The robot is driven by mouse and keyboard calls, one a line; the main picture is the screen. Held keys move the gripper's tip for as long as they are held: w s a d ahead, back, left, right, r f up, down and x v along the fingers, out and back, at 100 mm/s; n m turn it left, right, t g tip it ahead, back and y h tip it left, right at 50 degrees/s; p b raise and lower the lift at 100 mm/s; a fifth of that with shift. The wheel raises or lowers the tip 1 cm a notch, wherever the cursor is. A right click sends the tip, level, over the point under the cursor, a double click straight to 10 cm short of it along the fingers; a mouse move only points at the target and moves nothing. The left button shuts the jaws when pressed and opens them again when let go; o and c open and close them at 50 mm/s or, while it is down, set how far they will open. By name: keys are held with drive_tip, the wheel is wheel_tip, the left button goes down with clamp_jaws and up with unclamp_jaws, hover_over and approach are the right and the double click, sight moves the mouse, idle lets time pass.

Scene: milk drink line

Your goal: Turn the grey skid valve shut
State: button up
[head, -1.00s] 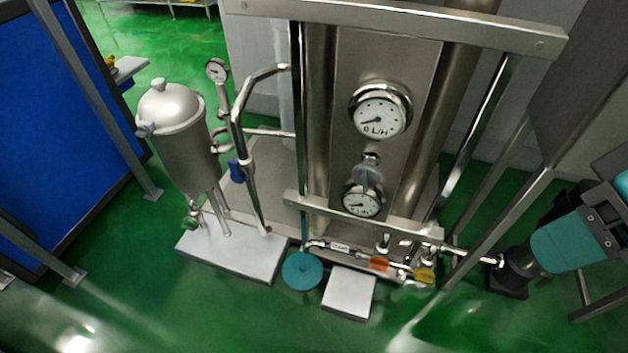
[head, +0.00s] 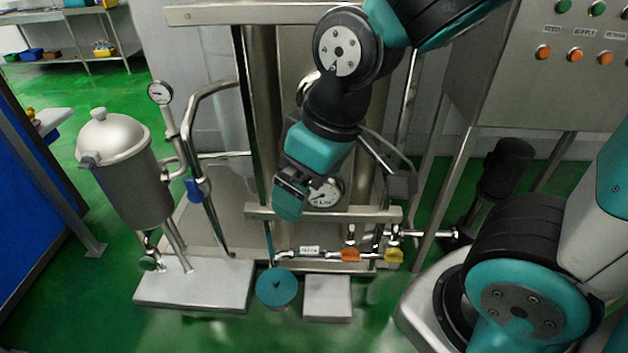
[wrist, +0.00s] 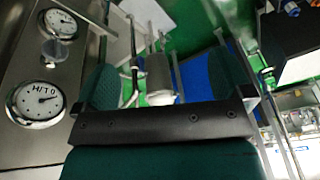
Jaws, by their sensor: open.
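A grey round-handled valve (wrist: 58,50) sits between two dials on the steel skid panel, at the left of the wrist view. In the head view it is hidden behind my arm. I cannot tell from this how far it is turned. My gripper (head: 290,197) hangs in front of the panel, just left of the lower dial (head: 325,194) in the head view. In the wrist view my gripper (wrist: 160,82) has its two teal fingers spread wide with nothing held between them. The valve lies to the left of both fingers, apart from them.
Orange (head: 350,254) and yellow (head: 394,255) valve handles sit on the low pipe. A blue handle (head: 198,188) is on the pipe beside the steel vessel (head: 128,175). A crossbar (head: 365,216) runs below the dials. A control cabinet (head: 545,75) stands at right.

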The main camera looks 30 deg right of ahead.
drive_tip(key=w+d+f+n+t+h+b, duration=0.1)
drive_tip(key=w+d+f+t+h+b, duration=0.35)
drive_tip(key=f+b, duration=0.8)
drive_tip(key=w+d+f+n+t+h+b, duration=0.15)
drive_tip(key=w+d+f+h+b, duration=0.35)
drive_tip(key=w+d+f+b, duration=0.5)
drive_tip(key=w+d+f+n+t+h+b, duration=0.1)
drive_tip(key=w+d+n+t, duration=0.1)
drive_tip(key=w, duration=0.3)
drive_tip(key=w+d+f+n+t+b, duration=0.1)
drive_tip(key=w+d+f+t+b, duration=0.1)
drive_tip(key=w+d, duration=0.2)
drive_tip(key=w+d+f+n+t+h+b, duration=0.1)
drive_tip(key=w+d+n+t+b, duration=0.1)
drive_tip(key=w, duration=0.5)
drive_tip(key=shift+w+d+f+n+t+h, duration=0.1)
drive_tip(key=shift+w+d+n+t+h, duration=0.1)
drive_tip(key=shift+d, duration=0.15)
drive_tip(key=shift+w+d+f+n+t+h, duration=0.1)
drive_tip(key=shift+d+n+t+h, duration=0.1)
drive_tip(key=shift+d, duration=0.15)
drive_tip(key=c, duration=0.7)
